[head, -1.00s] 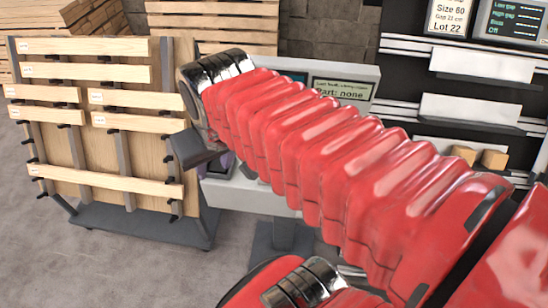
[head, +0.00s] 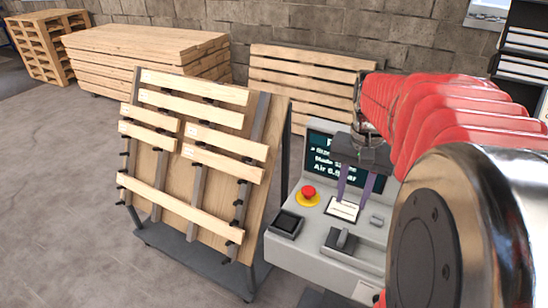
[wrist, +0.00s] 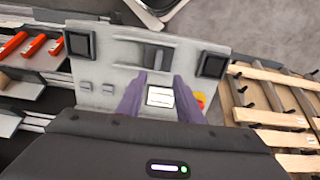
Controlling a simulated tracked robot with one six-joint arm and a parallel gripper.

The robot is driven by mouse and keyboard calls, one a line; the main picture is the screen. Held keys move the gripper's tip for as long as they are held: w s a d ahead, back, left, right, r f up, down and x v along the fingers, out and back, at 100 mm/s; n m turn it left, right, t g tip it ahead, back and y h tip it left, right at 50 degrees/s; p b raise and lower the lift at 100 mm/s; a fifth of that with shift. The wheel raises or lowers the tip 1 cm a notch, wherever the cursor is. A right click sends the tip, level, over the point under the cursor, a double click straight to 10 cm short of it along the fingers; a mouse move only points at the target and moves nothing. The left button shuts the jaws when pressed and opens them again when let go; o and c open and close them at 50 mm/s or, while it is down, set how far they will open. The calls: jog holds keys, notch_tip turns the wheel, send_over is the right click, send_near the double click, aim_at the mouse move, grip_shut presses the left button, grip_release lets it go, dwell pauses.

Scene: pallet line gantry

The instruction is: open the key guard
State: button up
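The grey control console (head: 305,262) stands right of the slatted panel. On its top are a black square-framed piece (head: 286,223), a dark raised block in a recess (head: 342,240) and small grey buttons (head: 377,220). I cannot tell which part is the key guard; no key is clear. The wrist view shows two black square-framed pieces, one at the left (wrist: 79,42) and one at the right (wrist: 213,65), with the recessed block (wrist: 154,56) between. My gripper (head: 354,195) points down over the console, its purple fingers apart around a view of a white label (wrist: 160,97). Nothing is between them.
A red stop button (head: 308,196) on a yellow base sits left of the fingers. A screen (head: 340,165) rises behind, partly hidden by my gripper. The slatted pallet panel (head: 190,165) stands close at the left. Floor is clear at the far left (head: 60,200).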

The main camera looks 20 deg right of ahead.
aim_at(344, 235)
jog(key=shift+s+d, duration=0.1)
jog(key=shift+d, duration=0.2)
jog(key=shift+f, duration=0.15)
notch_tip(344, 235, down, 14)
jog(key=shift+r, duration=0.2)
dwell(0.5)
grip_shut()
dwell(0.3)
dwell(0.4)
